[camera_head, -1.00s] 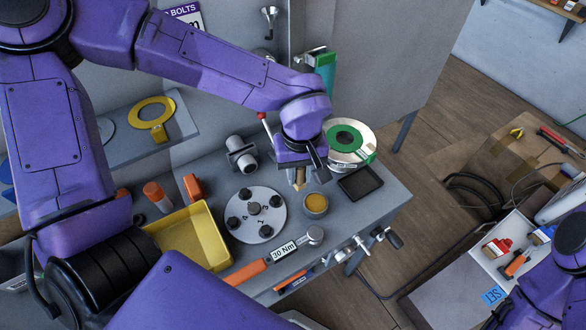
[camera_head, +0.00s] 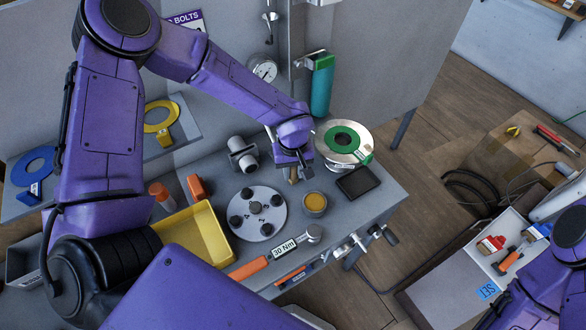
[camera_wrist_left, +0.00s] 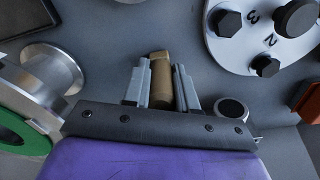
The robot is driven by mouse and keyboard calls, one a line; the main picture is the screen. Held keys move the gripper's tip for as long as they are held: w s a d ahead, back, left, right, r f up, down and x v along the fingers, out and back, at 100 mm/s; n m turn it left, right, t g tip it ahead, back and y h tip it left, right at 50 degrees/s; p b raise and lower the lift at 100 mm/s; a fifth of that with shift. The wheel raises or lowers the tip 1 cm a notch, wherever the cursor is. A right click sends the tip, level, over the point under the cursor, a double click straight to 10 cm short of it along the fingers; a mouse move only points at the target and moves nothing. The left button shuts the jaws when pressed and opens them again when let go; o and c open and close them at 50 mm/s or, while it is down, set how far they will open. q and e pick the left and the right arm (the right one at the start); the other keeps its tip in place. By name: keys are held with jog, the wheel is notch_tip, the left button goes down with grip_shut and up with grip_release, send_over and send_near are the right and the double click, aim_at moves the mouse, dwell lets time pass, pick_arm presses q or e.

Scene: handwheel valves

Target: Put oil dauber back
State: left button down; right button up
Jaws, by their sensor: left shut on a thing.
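My left gripper (camera_head: 291,172) is over the back of the grey bench, behind the small oil pot (camera_head: 314,203) with amber contents. It is shut on a tan-brown, stick-like piece, which I take for the oil dauber (camera_wrist_left: 161,80). In the left wrist view the dauber stands between the two grey fingers (camera_wrist_left: 161,85). In the head view the gripper mostly hides it. An open round grey tube mouth (camera_wrist_left: 231,110) lies close beside the fingers, apart from the dauber. My right arm shows at the lower right, but its gripper is out of view.
A bolted disc (camera_head: 257,213) and yellow tray (camera_head: 195,242) lie left of the oil pot. A green-ringed flange (camera_head: 343,142) and dark pad (camera_head: 358,181) are to the right. A grey pipe fitting (camera_head: 242,155) stands left of the gripper. A torque wrench (camera_head: 284,246) lies in front.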

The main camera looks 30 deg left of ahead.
pick_arm(q)
jog(key=c, duration=0.9)
grip_release()
jog(key=shift+f, duration=0.1)
notch_tip(320, 180, up, 12)
jog(key=shift+r+b, duration=0.2)
jog(key=shift+b, duration=0.5)
